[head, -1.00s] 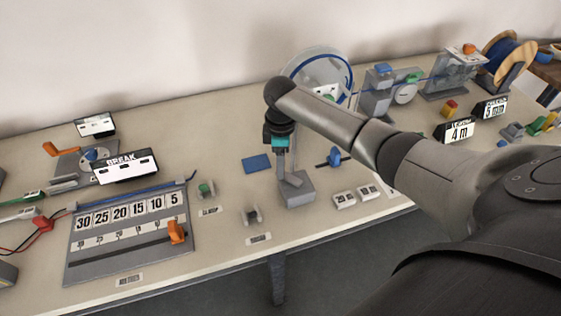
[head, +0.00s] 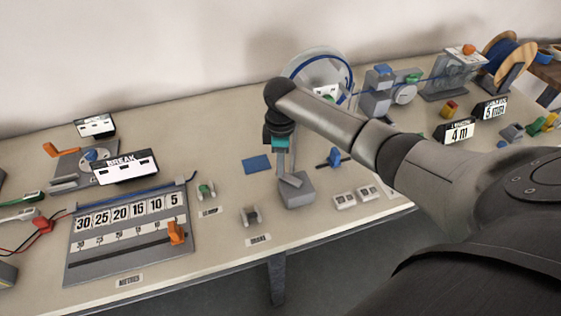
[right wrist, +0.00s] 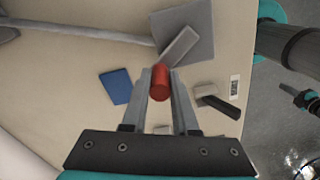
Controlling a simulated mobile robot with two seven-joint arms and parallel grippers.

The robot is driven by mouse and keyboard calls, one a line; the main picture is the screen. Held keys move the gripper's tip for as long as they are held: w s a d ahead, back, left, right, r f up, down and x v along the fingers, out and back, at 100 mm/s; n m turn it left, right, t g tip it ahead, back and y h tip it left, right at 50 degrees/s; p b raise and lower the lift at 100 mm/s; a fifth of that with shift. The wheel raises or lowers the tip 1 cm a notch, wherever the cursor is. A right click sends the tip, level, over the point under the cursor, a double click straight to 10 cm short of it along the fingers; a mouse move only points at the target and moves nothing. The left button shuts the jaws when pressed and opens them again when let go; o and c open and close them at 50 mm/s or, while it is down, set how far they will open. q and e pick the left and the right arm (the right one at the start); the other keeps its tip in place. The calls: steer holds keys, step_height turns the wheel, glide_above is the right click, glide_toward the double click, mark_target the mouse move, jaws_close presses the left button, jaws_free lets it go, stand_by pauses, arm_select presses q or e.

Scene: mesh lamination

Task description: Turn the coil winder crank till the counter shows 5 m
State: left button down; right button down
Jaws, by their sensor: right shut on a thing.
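In the right wrist view a red crank knob (right wrist: 160,83) stands between the fingers of my right gripper (right wrist: 160,90), which is shut on it. The knob is on a grey crank arm (right wrist: 181,47) over a grey base (right wrist: 192,28). In the head view my right gripper (head: 283,165) points down at the grey crank box (head: 297,191) near the table's front; the red knob is hidden there. The coil drum (head: 318,72) with blue cable stands behind, partly covered by my arm. The counter (head: 459,131) reads 4 m. My left gripper is not in view.
A second sign (head: 491,110) seems to read 5 mm. A blue pad (head: 257,164) lies left of the crank, and small white labelled blocks (head: 345,200) lie right of it. A grey scale board (head: 130,230) with an orange slider is at left. A cable reel (head: 508,55) stands back right.

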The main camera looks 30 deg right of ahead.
steer(key=shift+r, duration=0.1)
steer(key=m+p, duration=0.1)
steer(key=d+m+p, duration=0.1)
steer(key=p, duration=0.1)
steer(key=shift+w+r+m, duration=0.15)
steer(key=shift+w+m, duration=0.05)
steer(key=shift+m, duration=0.2)
steer(key=shift+d+m+p, duration=0.55)
steer(key=shift+m+p, duration=0.4)
steer(key=shift+m, duration=0.15)
steer(key=shift+d+m+p, duration=0.5)
steer(key=shift+m+p, duration=0.45)
steer(key=shift+m, duration=0.15)
steer(key=shift+f, duration=0.2)
steer(key=c, duration=0.7)
jaws_free()
step_height(320, 180, up, 15)
steer(key=shift+r+p, duration=0.15)
steer(key=shift+p, duration=0.9)
